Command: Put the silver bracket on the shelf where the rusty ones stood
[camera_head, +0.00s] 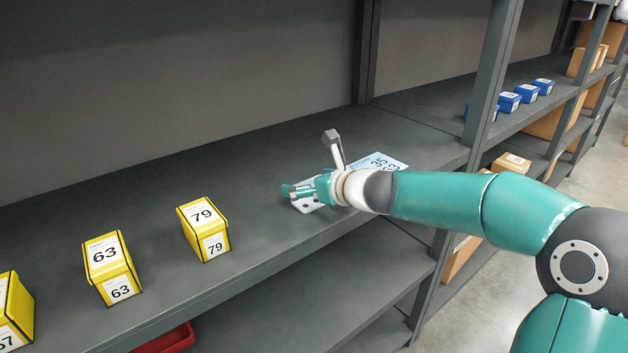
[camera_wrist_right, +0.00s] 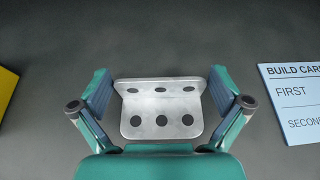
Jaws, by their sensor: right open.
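The silver bracket (camera_wrist_right: 160,108) is an L-shaped plate with several holes. In the right wrist view it sits on the grey shelf between the fingers of my right gripper (camera_wrist_right: 160,100). The fingers are open, with a small gap visible on each side of the bracket. In the head view the bracket (camera_head: 306,206) is mostly hidden by my right gripper (camera_head: 303,190), which reaches in from the right over the shelf (camera_head: 270,150). No rusty brackets show. My left gripper is not in view.
Yellow boxes numbered 79 (camera_head: 205,230) and 63 (camera_head: 111,268) stand to the left on the shelf, with another at the left edge. A light-blue build card (camera_head: 378,162) lies to the right. Blue boxes (camera_head: 526,92) stand on the farther bay. A dark upright (camera_head: 490,80) separates the bays.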

